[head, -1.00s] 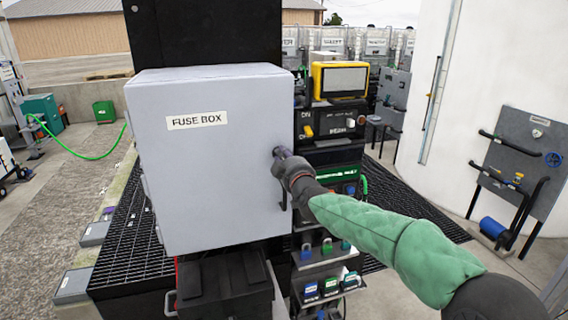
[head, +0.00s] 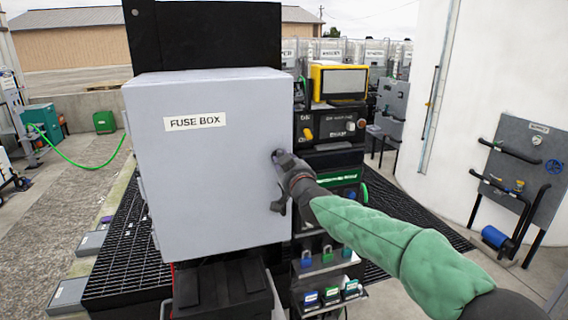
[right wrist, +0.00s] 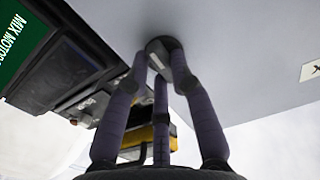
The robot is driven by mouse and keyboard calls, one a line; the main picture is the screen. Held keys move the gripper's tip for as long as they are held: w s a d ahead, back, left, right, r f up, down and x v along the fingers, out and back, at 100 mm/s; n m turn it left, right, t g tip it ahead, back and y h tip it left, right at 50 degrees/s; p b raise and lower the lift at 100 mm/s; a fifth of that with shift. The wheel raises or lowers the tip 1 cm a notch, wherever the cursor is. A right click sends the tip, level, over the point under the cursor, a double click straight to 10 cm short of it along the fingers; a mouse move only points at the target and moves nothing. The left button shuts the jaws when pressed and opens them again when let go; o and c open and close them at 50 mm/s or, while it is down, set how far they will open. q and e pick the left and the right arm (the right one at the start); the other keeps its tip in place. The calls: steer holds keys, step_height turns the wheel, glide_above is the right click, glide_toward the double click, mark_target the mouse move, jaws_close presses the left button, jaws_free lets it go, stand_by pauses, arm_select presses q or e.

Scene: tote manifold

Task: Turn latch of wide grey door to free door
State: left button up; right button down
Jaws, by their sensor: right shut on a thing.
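The wide grey door (head: 205,190) is the front of a box labelled FUSE BOX in the head view, and it looks closed. Its latch (right wrist: 160,48), a dark round knob, sits on the grey door face in the right wrist view. My right gripper (head: 280,157) is at the door's right edge in the head view. Its fingers close around the latch in the right wrist view (right wrist: 162,68). The fingers hide most of the latch in the head view. My left gripper is not in view.
Right of the box stand a yellow-framed unit (head: 340,80) and a shelf with several coloured padlocks (head: 326,254). A black case (head: 220,290) is below the door. A grey panel with black pipes (head: 530,175) stands at far right.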

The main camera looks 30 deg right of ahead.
steer(key=shift+f, duration=0.1)
stand_by(0.3)
steer(key=c, duration=1.1)
jaws_free()
steer(key=shift+o, duration=0.2)
steer(key=v, duration=1.2)
steer(key=shift+f, duration=0.1)
